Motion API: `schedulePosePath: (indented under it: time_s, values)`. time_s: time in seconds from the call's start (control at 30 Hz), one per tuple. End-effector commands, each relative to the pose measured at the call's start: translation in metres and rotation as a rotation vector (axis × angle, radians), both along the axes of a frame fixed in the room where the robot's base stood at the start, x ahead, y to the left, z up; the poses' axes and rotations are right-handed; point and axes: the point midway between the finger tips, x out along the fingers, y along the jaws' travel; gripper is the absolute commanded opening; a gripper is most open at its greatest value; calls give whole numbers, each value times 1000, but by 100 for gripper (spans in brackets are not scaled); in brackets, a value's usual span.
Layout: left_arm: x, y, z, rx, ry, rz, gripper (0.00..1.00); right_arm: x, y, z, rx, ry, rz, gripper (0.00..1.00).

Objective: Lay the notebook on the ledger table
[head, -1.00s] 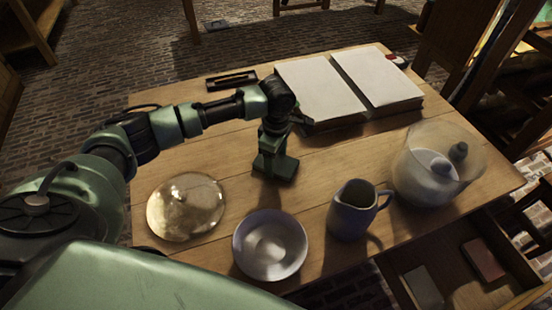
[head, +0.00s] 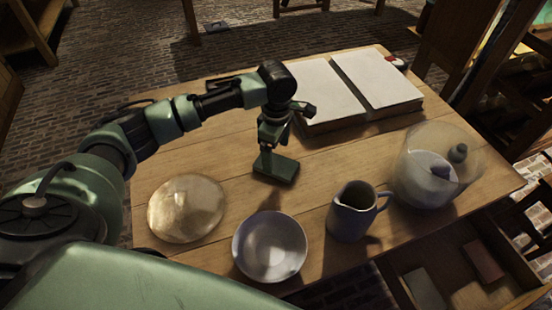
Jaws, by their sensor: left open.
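The notebook appears to be the small dark green block (head: 277,168) lying flat on the wooden ledger table (head: 330,165), near its middle. It lies in front of the open ledger with blank white pages (head: 335,95). My left gripper (head: 267,147) is open and points down just above the notebook's far left part. Whether the fingers still touch it cannot be told. My right gripper is not in view.
An open drawer or box (head: 470,235) at lower right holds flat items. Table surface around the notebook is clear.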

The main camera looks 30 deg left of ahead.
Motion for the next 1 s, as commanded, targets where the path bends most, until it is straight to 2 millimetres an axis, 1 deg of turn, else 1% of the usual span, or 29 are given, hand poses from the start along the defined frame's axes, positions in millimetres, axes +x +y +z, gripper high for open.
schedulePosePath:
  time_s: [0.03, 0.2, 0.3, 0.4, 0.57, 1.0]
  values:
    - [1, 0, 14, -2, -3, 0, 87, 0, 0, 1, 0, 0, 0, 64]
    - [1, 0, 48, -1, -3, 1, 87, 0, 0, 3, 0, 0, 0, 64]
    - [0, 0, 63, -1, -1, 0, 87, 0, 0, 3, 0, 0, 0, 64]
    - [0, 0, 72, -1, 0, 0, 87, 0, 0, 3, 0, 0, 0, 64]
    - [0, 0, 78, -1, 1, 1, 87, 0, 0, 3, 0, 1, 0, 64]
    - [0, 0, 77, -1, 1, 1, 87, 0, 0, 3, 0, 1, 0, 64]
